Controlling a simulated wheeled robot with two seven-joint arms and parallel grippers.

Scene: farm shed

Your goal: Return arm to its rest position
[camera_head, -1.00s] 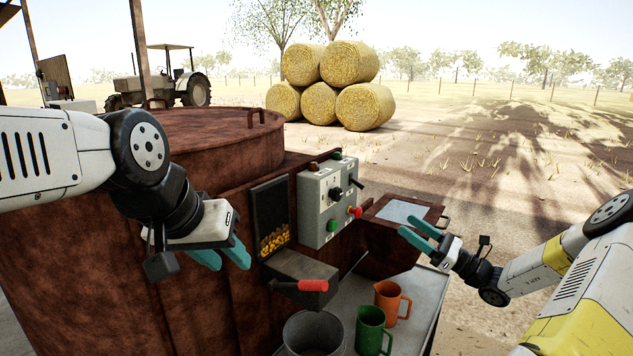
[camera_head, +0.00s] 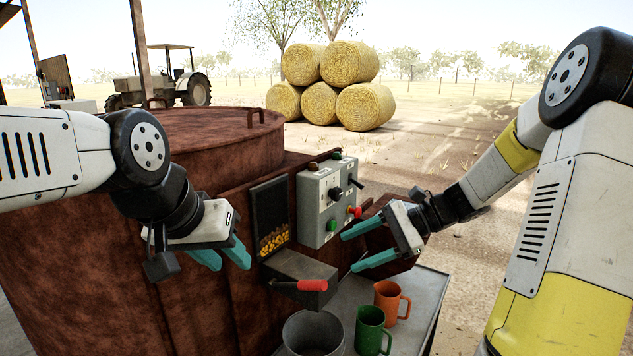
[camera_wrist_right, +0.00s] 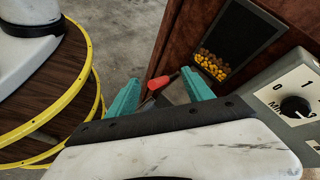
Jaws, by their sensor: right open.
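My right arm is raised on the right of the head view, elbow high and forearm sloping down to the left. Its gripper (camera_head: 351,252) has its teal fingers spread and empty, pointing left in front of the control box (camera_head: 325,205). In the right wrist view the open fingers (camera_wrist_right: 160,92) frame a red handle (camera_wrist_right: 161,83) that lies beyond them. My left gripper (camera_head: 229,266) hangs at the left in front of the rusty tank, its teal fingers apart with nothing between them.
The rusty tank (camera_head: 100,270) fills the left. A dispenser drawer (camera_head: 299,272) with a red handle juts out below a grain window (camera_head: 272,240). A metal bucket (camera_head: 313,335), green jug (camera_head: 371,331) and orange jug (camera_head: 390,300) stand below on a grey table (camera_head: 424,300).

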